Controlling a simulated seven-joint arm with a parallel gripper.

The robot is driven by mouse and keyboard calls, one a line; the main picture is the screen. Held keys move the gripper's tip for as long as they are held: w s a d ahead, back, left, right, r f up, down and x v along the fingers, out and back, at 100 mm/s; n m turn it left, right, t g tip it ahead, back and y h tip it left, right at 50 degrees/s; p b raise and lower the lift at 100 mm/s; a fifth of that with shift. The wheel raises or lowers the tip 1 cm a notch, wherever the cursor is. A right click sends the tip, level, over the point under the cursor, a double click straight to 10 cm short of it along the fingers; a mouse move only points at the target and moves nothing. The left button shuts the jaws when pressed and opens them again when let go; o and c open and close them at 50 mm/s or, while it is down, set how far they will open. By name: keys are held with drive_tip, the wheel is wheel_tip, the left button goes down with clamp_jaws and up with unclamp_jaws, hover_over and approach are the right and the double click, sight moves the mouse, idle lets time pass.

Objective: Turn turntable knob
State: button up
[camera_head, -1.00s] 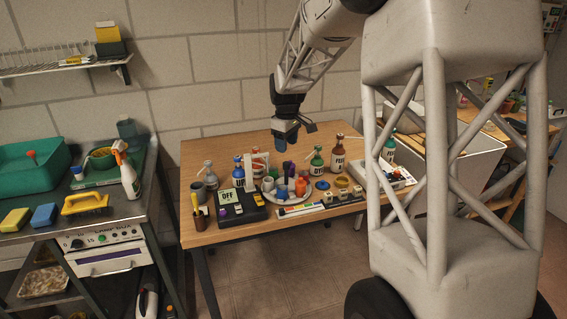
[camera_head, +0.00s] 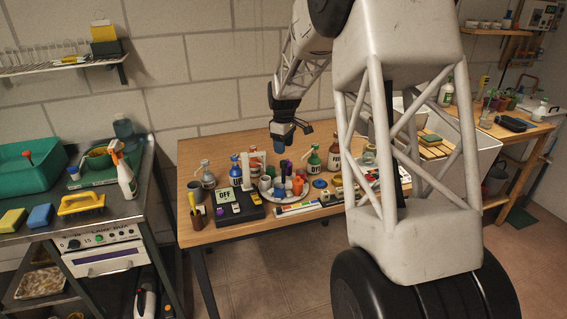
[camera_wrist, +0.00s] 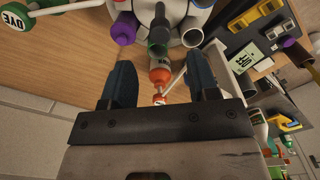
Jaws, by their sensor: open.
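A black control box (camera_head: 238,211) with a lit "OFF" display stands at the table's front, left of a pale round turntable (camera_head: 289,200) crowded with small cups and bottles. Small yellow and purple parts sit on the box; I cannot tell which is the knob. My gripper (camera_head: 284,150) hangs above the back of the table, higher than the bottles, apart from the box. In the wrist view, my gripper (camera_wrist: 161,80) is open, its two dark blue fingers wide apart. The turntable's edge (camera_wrist: 196,18) shows at the top and the box's display (camera_wrist: 251,53) at upper right.
A steel counter (camera_head: 100,215) is at the left. The wooden table (camera_head: 205,150) has free room at its back left.

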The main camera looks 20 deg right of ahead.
sight(284, 161)
drive_tip(key=shift+f, duration=3.75)
drive_tip(key=c, duration=0.9)
drive_tip(key=shift+m, duration=0.5)
drive_tip(key=m, duration=1)
drive_tip(key=shift+m, duration=0.4)
